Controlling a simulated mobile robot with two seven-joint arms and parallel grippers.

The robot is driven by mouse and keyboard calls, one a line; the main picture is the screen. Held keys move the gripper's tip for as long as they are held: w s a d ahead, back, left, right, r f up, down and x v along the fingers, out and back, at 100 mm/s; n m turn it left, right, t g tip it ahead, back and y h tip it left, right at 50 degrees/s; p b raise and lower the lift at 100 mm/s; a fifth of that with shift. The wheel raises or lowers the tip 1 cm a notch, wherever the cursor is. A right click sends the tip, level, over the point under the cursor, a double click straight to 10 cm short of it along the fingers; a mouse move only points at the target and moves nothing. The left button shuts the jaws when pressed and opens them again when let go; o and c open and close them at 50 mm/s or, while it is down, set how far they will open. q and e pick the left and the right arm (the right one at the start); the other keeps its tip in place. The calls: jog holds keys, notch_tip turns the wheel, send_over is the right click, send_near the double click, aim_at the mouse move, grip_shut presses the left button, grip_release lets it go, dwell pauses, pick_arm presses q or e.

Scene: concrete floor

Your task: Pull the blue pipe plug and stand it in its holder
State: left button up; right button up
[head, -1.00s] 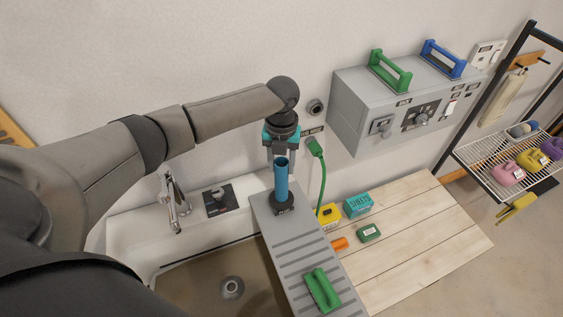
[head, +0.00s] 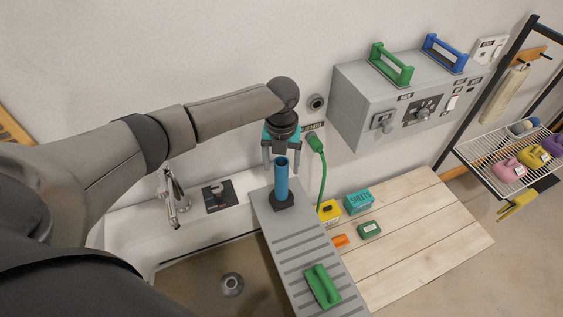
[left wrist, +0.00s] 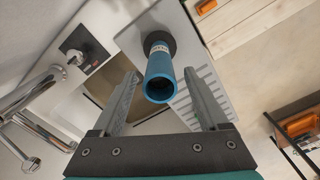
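The blue pipe plug (head: 281,180) is an upright hollow tube. My left gripper (head: 282,152) is open and empty, pointing down just above the pipe's top. In the left wrist view the open fingers (left wrist: 160,73) lie on either side of the blue pipe (left wrist: 160,72), with gaps to both. The pipe's open end faces the camera. The sink drain (head: 231,286) shows uncovered in the basin. My right gripper is not in view.
A chrome faucet (head: 174,192) and a dark plate with a knob (head: 219,196) are left of the pipe.

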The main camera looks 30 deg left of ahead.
pick_arm(q)
notch_tip(320, 180, up, 15)
jog(key=shift+r+b, duration=0.15)
jog(key=shift+b, duration=0.25)
dwell(0.4)
jog(key=shift+s, duration=0.1)
dwell(0.6)
